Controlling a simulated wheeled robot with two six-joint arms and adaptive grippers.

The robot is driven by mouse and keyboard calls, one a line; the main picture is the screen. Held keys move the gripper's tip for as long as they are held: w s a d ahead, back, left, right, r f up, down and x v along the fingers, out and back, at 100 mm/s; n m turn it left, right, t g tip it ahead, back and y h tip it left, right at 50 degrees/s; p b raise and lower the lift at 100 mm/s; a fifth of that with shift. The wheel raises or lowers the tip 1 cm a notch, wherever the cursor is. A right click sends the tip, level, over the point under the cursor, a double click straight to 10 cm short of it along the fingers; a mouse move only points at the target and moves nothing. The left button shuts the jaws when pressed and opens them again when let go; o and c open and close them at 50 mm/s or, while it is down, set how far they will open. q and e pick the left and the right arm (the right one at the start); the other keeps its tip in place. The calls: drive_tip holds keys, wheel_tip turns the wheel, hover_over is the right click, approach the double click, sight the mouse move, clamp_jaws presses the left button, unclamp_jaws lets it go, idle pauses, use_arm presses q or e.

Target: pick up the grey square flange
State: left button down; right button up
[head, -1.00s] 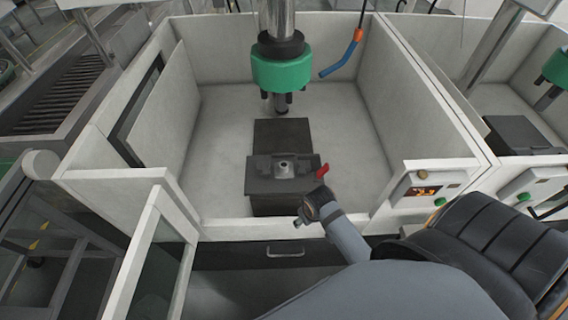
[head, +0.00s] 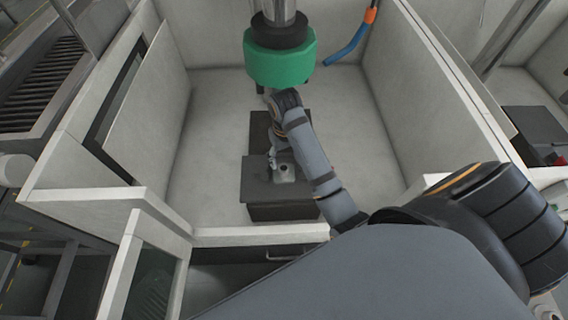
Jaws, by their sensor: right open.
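The grey square flange (head: 286,174) is small, with a raised round middle. It sits on the dark block (head: 268,203) on the floor of the white-walled tank. My right arm reaches over the tank wall from the lower right. My right gripper (head: 275,160) is open, pointing down just above the flange's upper left side. The wrist and forearm hide part of the block and the flange's surroundings. I cannot tell whether the fingers touch the flange. My left gripper is not in view.
A green-collared spindle (head: 280,57) hangs over the tank, close behind my right wrist. A blue hose with an orange end (head: 347,50) hangs at the back right. White tank walls (head: 262,235) surround the block. The tank floor left of it is clear.

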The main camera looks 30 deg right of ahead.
sight(284, 168)
wheel_tip(284, 168, down, 3)
drive_tip(key=shift+w+r+b, duration=0.15)
drive_tip(key=shift+r+b, duration=0.05)
drive_tip(key=shift+b, duration=0.35)
drive_tip(key=shift+w+d+f, duration=0.1)
drive_tip(key=shift+w+f, duration=0.1)
drive_tip(key=shift+f, duration=0.05)
drive_tip(key=shift+f+b, duration=0.55)
drive_tip(key=shift+b, duration=0.2)
drive_tip(key=f+b, duration=0.4)
drive_tip(key=shift+w, duration=0.25)
drive_tip(key=shift+r, duration=0.15)
drive_tip(key=shift+s, duration=0.1)
drive_tip(key=shift+c, duration=1.3)
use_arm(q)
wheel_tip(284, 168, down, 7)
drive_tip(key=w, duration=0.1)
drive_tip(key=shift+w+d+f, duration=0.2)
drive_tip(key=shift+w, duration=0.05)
use_arm(e)
clamp_jaws()
